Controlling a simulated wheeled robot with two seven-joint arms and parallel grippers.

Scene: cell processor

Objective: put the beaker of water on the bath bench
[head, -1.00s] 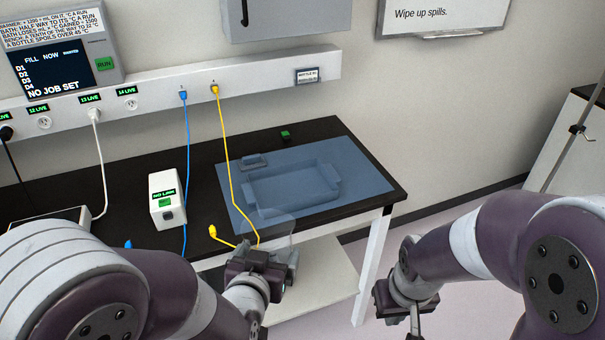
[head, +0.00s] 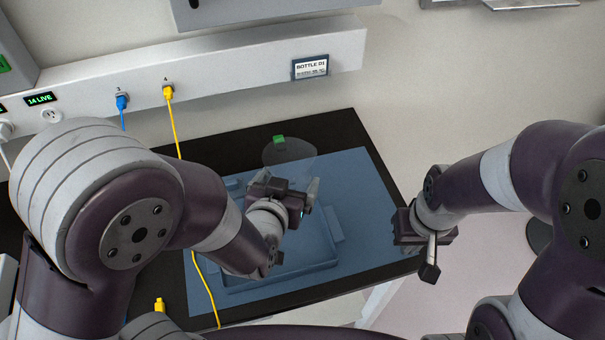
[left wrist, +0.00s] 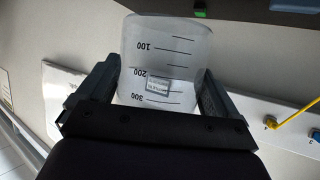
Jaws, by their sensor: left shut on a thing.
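The clear beaker (head: 290,150) is faint in the head view, above the far part of the blue mat on the black bench (head: 338,126). In the left wrist view the beaker (left wrist: 165,50) shows marks of 100, 200 and 300 and sits between the fingers. My left gripper (head: 290,187) is shut on it. I cannot tell the water level or whether the beaker touches the bench. My right gripper (head: 430,258) hangs beside the bench's right edge, with no object visible in it; its jaw opening is unclear.
A blue mat (head: 365,185) carries a shallow blue tray (head: 300,275), partly hidden by my left arm. A small green-topped item (head: 279,139) is near the bench's back. A yellow cable (head: 205,280) crosses the left side. A wall rail (head: 230,75) with sockets runs behind.

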